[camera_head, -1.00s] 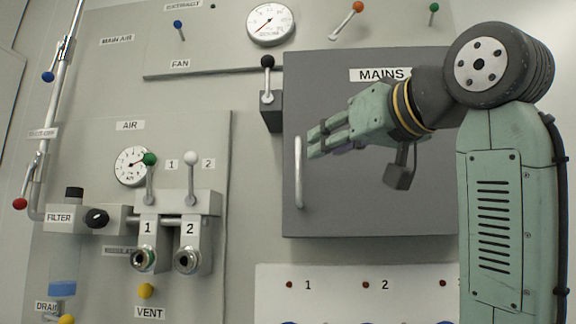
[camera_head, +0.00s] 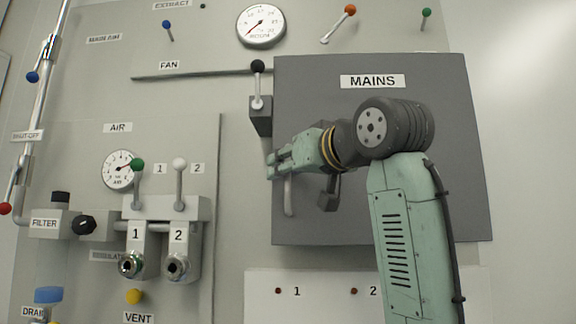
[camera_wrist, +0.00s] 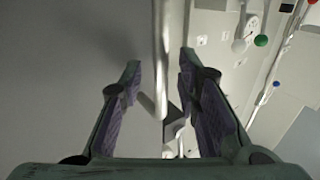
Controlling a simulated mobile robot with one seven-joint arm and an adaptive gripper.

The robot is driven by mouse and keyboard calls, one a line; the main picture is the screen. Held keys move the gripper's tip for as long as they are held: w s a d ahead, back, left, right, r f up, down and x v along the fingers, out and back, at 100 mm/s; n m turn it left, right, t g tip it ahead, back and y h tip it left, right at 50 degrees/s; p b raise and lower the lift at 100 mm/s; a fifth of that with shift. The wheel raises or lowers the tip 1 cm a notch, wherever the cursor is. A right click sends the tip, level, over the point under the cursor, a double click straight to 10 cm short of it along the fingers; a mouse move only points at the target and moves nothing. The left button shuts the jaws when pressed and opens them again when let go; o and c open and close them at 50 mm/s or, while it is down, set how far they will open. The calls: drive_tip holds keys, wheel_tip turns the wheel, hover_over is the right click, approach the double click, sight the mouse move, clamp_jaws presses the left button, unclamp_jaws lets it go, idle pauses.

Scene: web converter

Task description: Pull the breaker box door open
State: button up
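The breaker box door (camera_head: 445,140) is a large flat dark grey panel labelled MAINS, and it looks shut. Its vertical metal handle (camera_head: 289,198) is near the left edge; my gripper hides the upper part in the head view. My gripper (camera_head: 272,166) is in front of the handle. In the wrist view the handle (camera_wrist: 161,45) runs between the two spread fingers of my gripper (camera_wrist: 159,72), with visible space on both sides. The gripper is open, and I see no finger closed on the handle.
A black-knobbed lever (camera_head: 257,85) on a grey block stands just left of the door's upper edge. The air panel with valves 1 and 2 (camera_head: 178,235) is farther left. Bare wall (camera_head: 525,150) lies to the right of the door.

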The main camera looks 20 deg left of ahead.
clamp_jaws()
idle(0.8)
